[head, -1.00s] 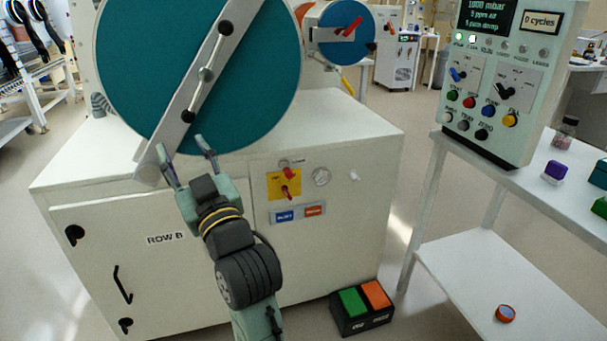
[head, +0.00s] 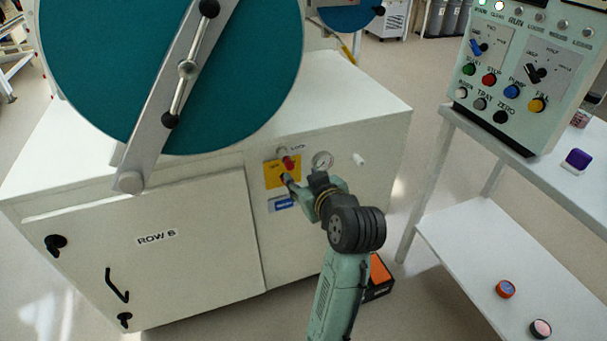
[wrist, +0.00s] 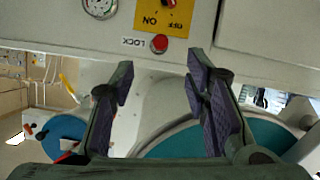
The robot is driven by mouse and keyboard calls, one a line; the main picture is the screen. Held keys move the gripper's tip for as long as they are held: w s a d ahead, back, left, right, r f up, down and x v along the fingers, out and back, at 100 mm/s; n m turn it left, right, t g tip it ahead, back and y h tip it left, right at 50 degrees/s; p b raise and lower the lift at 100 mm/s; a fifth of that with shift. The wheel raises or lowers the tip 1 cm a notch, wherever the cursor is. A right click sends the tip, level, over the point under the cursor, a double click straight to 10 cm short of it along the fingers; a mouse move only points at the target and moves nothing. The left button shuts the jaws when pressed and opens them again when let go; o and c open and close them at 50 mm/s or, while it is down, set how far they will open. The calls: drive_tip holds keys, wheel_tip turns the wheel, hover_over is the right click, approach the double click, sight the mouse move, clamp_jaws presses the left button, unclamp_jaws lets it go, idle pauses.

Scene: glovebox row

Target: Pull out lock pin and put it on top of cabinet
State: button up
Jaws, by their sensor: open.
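The lock pin (head: 288,163) has a red round head and sits in the front panel of the white cabinet (head: 345,95), beside a LOCK label above the yellow switch plate. In the wrist view, which shows the scene upside down, the red pin head (wrist: 159,43) lies beyond the fingertips, roughly centred between them. My gripper (head: 303,174) is in front of the panel, just below and right of the pin. In the wrist view my gripper (wrist: 161,72) is open, with nothing between its fingers. The pin's shaft is hidden in the panel.
A yellow switch plate (head: 271,176) is close to my fingers. The cabinet top's right part is clear.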

sight(291, 167)
drive_tip(key=p+x, duration=0.1)
drive_tip(key=x, duration=0.8)
drive_tip(key=shift+w+f, duration=0.1)
drive_tip(key=shift+w, duration=0.05)
drive_tip(key=shift+c, duration=0.5)
clamp_jaws()
